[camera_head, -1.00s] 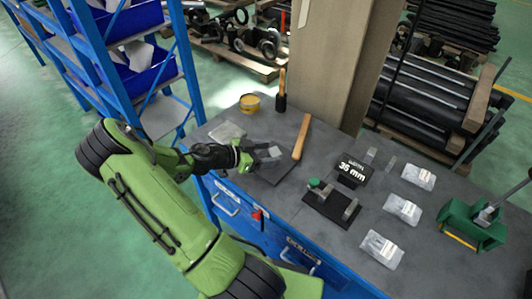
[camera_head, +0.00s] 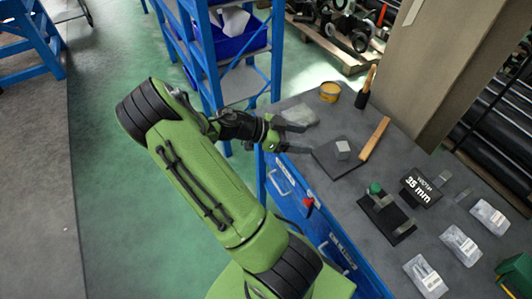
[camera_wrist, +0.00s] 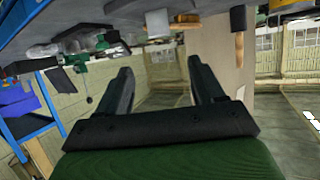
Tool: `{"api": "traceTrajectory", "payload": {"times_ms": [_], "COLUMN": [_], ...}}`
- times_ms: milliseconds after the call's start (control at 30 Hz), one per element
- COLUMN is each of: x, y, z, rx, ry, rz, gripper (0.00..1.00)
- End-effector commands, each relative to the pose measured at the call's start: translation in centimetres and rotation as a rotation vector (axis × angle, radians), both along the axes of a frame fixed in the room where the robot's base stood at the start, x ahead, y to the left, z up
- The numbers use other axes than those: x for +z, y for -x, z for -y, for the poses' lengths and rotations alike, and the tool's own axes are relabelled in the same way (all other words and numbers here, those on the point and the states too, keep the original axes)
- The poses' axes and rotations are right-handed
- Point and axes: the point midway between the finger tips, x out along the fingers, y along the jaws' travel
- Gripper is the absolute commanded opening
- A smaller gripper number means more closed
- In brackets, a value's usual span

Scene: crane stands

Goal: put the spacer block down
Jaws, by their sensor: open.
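The spacer block (camera_head: 342,150) is a small light-grey block. It rests on a dark square pad (camera_head: 331,163) on the workbench in the head view. My gripper (camera_head: 308,139) is open and empty, left of the block and apart from it, near the bench's left edge. In the wrist view my gripper's two dark fingers (camera_wrist: 160,88) are spread with nothing between them.
A yellow tin (camera_head: 330,92) and a mallet (camera_head: 366,88) stand behind. A black sign reading 35 mm (camera_head: 421,187), a dark fixture (camera_head: 386,215) and several clear bags (camera_head: 461,244) occupy the right. A blue shelf rack (camera_head: 236,60) stands behind left.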

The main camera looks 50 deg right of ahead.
Motion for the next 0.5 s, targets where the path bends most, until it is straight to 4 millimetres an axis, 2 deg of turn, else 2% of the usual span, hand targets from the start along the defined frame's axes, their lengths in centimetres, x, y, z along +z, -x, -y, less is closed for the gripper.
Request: {"api": "traceTrajectory", "payload": {"times_ms": [133,233,367,500], "x": [0.0,0.1,1.3,4.4], "y": [-0.3,-1.5,-4.1,-5.9], "z": [-0.6,-2.9,-8.2,-14.5], "rx": [0.016,0.099,0.364,0.775], "ry": [-0.054,-0.251,-0.599,-0.875], "rz": [0.015,0.064,0.129,0.153], "gripper": [0.67,0.67,0.67,0.67]}}
